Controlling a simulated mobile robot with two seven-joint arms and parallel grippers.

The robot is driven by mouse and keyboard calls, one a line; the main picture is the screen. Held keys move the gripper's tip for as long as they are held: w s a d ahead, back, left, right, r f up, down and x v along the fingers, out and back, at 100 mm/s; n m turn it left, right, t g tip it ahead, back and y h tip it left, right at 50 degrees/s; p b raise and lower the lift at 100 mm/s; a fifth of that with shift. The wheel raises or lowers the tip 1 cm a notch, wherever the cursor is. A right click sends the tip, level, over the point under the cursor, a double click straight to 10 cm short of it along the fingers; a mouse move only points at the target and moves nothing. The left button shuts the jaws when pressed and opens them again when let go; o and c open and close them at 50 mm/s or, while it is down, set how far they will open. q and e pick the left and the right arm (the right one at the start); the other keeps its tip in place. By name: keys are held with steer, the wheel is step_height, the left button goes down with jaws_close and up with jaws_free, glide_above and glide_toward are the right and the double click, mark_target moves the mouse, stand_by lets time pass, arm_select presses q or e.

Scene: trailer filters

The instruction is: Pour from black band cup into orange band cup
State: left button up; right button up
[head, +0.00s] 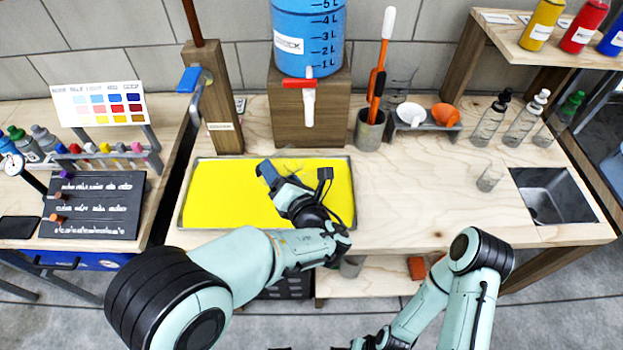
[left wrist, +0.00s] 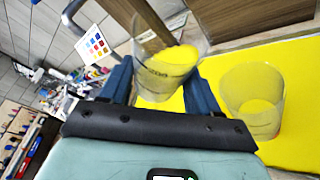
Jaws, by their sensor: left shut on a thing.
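My left gripper (head: 280,186) is over the yellow tray (head: 215,195) in the head view. In the left wrist view its blue fingers (left wrist: 165,88) are shut on a clear cup (left wrist: 165,72) with dark print on its wall. The held cup leans relative to a second clear cup (left wrist: 252,98), which stands apart from it to the right over the yellow surface.
A blue water tank (head: 308,35) on a wooden block (head: 310,125) stands behind the tray. A wooden post (head: 215,110) is at the tray's back left. A small clear beaker (head: 490,178) stands near the sink (head: 550,200).

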arm_select(q)
steer(key=shift+a+r+m, duration=0.1)
steer(key=shift+r+m, duration=0.15)
steer(key=shift+m, duration=0.15)
stand_by(1.0)
steer(key=shift+f+m+t+y+b, duration=0.45)
steer(key=shift+m+b, duration=0.25)
steer(key=shift+b, duration=0.25)
stand_by(1.5)
steer(key=shift+r, duration=0.15)
